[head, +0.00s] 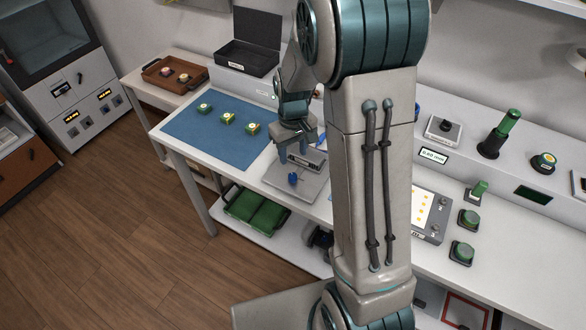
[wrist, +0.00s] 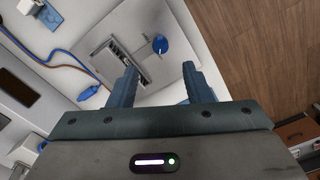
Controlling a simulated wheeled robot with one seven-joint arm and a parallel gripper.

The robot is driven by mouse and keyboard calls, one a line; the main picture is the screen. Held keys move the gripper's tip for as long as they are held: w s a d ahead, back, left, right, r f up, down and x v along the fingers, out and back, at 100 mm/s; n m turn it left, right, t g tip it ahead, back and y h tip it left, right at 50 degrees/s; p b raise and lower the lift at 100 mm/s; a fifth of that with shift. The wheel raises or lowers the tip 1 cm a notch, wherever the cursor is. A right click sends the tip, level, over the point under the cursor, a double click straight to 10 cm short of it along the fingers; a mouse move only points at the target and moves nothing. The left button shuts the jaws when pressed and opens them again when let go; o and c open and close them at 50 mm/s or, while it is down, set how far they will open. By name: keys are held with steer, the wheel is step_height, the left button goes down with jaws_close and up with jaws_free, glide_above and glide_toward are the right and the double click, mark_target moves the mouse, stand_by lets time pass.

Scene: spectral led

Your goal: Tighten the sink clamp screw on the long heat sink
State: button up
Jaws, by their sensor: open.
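A flat grey plate (head: 275,183) lies on the white bench, and it fills the upper middle of the wrist view (wrist: 172,90). A grey block with dark fins (head: 308,159), which looks like the long heat sink, sits on it and also shows in the wrist view (wrist: 122,56). A blue knob (head: 293,179), probably the clamp screw, stands beside the block; the wrist view shows it too (wrist: 160,44). My gripper (wrist: 160,72) is open and empty, with its blue fingers above the plate. In the wrist view the knob lies beyond the fingertips, apart from them.
A blue mat (head: 205,125) with several small green and yellow pieces lies left of the plate. Blue and orange cables (wrist: 55,58) run near the plate. A panel with lit dots (head: 422,212) and several green-topped devices stand to the right of my arm.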

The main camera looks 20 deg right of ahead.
mark_target(293, 175)
step_height(293, 175, down, 9)
steer(key=shift+f+p, duration=0.1)
steer(key=shift+p, duration=0.45)
jaws_close()
